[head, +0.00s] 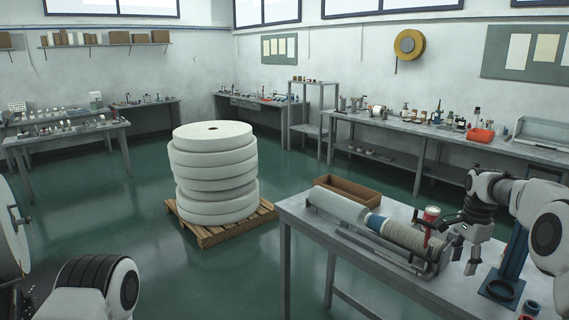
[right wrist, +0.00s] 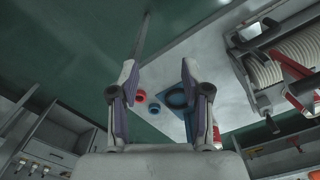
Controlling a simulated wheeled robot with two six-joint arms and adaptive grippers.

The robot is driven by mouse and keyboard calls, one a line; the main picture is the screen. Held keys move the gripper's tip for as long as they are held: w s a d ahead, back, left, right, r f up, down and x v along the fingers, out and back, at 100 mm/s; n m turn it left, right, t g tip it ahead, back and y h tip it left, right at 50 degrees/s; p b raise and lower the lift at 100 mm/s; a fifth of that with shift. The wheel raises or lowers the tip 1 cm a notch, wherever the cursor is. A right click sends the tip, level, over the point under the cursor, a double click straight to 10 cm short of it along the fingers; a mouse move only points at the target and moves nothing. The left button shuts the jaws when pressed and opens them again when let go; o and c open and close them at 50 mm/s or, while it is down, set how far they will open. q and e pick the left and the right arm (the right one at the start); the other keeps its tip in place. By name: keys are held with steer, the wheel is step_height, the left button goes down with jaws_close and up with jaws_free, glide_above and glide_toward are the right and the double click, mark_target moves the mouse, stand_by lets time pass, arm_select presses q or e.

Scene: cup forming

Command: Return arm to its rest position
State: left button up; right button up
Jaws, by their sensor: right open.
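The ribbed roll also shows there at the upper right (right wrist: 290,50). A red and white cup-like piece (head: 431,213) stands behind the roll. A blue stand (head: 512,265) is just right of the gripper. My left arm shows only as a link at the lower left; its gripper is out of view.
A brown open box (head: 347,191) lies at the table's back edge. Small red and blue rings (head: 530,307) lie near the front right. A pallet (head: 225,232) with stacked white rolls (head: 214,170) stands on the floor to the left. Green floor between is clear.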

steer(key=s+a+f+n+g+b, duration=0.2)
steer(key=s+a+f, duration=0.4)
steer(key=f, duration=0.5)
steer(key=s+a+f+n+g+b, duration=0.15)
steer(key=s+a+f, duration=0.25)
steer(key=s+f, duration=0.65)
steer(key=s+a+f+n+g+b, duration=0.1)
steer(key=s+a+f+g+b, duration=0.3)
steer(key=f, duration=0.9)
steer(key=s+a+f+n+t, duration=0.1)
steer(key=s+a+f+n, duration=0.15)
steer(key=s, duration=0.55)
steer(key=s+a+f+n+t, duration=0.15)
steer(key=s+f, duration=0.25)
steer(key=s, duration=0.4)
steer(key=s+a+r+n+t, duration=0.25)
steer(key=s+n, duration=0.25)
steer(key=s, duration=0.5)
arm_select(q)
step_height(320, 180, down, 8)
arm_select(e)
steer(key=w+n+t, duration=0.1)
steer(key=w, duration=0.1)
steer(key=w+n+t, duration=0.1)
steer(key=n, duration=0.1)
steer(key=shift+w+d+r+t, duration=0.1)
steer(key=shift+w+d+t, duration=0.15)
steer(key=shift+w, duration=0.15)
arm_select(q)
steer(key=shift+s+a+r, duration=0.1)
